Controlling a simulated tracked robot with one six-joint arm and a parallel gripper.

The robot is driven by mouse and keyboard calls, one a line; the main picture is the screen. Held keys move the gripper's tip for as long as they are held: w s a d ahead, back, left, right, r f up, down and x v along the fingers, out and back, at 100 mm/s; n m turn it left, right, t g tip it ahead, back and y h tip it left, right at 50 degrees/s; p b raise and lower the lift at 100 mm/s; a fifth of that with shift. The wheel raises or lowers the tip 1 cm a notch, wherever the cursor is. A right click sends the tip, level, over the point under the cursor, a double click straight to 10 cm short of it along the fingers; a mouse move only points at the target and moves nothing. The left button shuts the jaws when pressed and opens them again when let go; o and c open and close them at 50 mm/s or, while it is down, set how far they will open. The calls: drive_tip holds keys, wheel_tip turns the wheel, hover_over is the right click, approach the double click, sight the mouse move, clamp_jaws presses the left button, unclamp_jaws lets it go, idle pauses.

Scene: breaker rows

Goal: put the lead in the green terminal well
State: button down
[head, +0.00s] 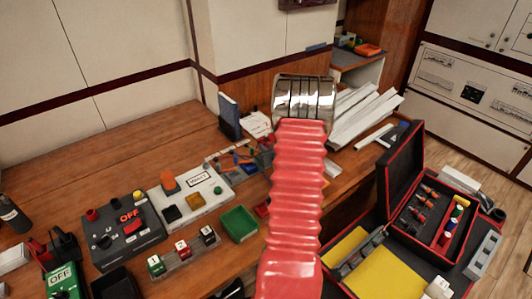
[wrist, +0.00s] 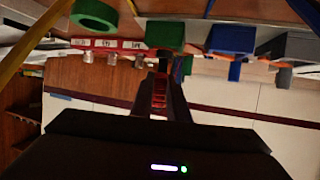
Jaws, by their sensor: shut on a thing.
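In the wrist view my gripper (wrist: 160,90) has its dark fingers closed around a small red ribbed piece, the lead (wrist: 159,98). Just beyond the fingertips is a green block (wrist: 165,35), which may be the green terminal well; its opening does not show. A blue block (wrist: 232,39) is to its right, and a green ring (wrist: 94,14) is at upper left. I cannot tell whether the lead touches the green block. In the head view my red ribbed arm fills the middle and hides my gripper and the lead.
In the head view, a dark switch box (head: 122,238), a white panel (head: 190,205) and a green tray (head: 239,223) stand on the wooden bench (head: 115,152). An open black case (head: 400,178) with red edges is at right. The bench's back left is clear.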

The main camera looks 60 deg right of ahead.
drive_tip(key=shift+f, duration=1.2)
drive_tip(key=shift+f, duration=0.1)
drive_tip(key=c, duration=1.7)
unclamp_jaws()
drive_tip(key=shift+s+a+r, duration=0.15)
drive_tip(key=shift+s+r, duration=0.15)
drive_tip(key=v, duration=1.1)
drive_tip(key=shift+s+a+f, duration=0.1)
